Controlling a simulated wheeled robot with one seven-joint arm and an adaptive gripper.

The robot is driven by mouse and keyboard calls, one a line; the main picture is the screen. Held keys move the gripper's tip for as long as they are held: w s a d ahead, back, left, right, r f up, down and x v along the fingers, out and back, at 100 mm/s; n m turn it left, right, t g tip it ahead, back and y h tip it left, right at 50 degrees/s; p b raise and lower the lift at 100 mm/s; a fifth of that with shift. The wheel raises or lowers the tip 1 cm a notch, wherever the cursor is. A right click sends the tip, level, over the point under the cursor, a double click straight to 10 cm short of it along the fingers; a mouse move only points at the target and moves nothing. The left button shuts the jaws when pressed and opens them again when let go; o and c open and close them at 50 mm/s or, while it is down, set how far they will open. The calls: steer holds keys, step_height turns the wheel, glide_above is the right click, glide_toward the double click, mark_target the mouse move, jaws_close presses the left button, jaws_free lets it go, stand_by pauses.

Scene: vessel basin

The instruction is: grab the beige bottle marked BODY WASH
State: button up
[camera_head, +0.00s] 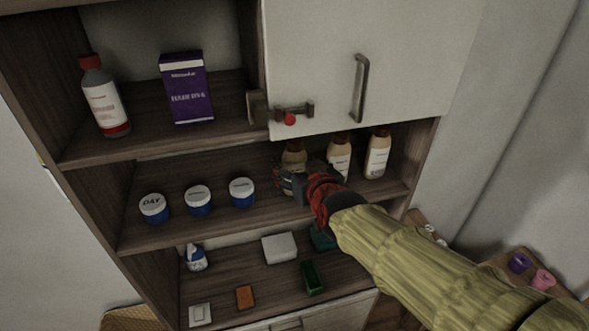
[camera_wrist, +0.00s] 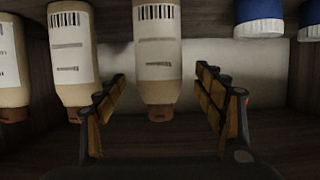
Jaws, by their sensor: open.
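Three beige bottles with brown caps stand in a row on the middle shelf. The left one (camera_head: 293,158) is partly hidden by my gripper (camera_head: 288,183); the middle one (camera_head: 339,158) and the right one (camera_head: 377,156) show white labels. I cannot read BODY WASH on any of them. The wrist view appears upside down. There my gripper (camera_wrist: 160,82) is open, and one beige bottle (camera_wrist: 157,60) shows in the gap between its fingers, with space on both sides. Two more beige bottles (camera_wrist: 73,60) (camera_wrist: 12,65) are to the left there, with barcodes or print on their labels.
Several blue-and-white jars (camera_head: 198,200) stand left of the bottles on the same shelf (camera_head: 220,222). A cabinet door (camera_head: 370,60) with a handle is above the bottles. A red-capped bottle (camera_head: 103,98) and a purple box (camera_head: 186,88) stand on the upper shelf.

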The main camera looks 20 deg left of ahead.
mark_target(297, 164)
steer(key=x, duration=0.4)
steer(key=shift+d+f, duration=0.1)
steer(key=shift+f, duration=0.05)
steer(key=shift+s+d, duration=0.1)
steer(key=shift+s, duration=0.1)
steer(key=shift+c, duration=0.3)
steer(key=c, duration=1.3)
steer(key=shift+c, duration=0.2)
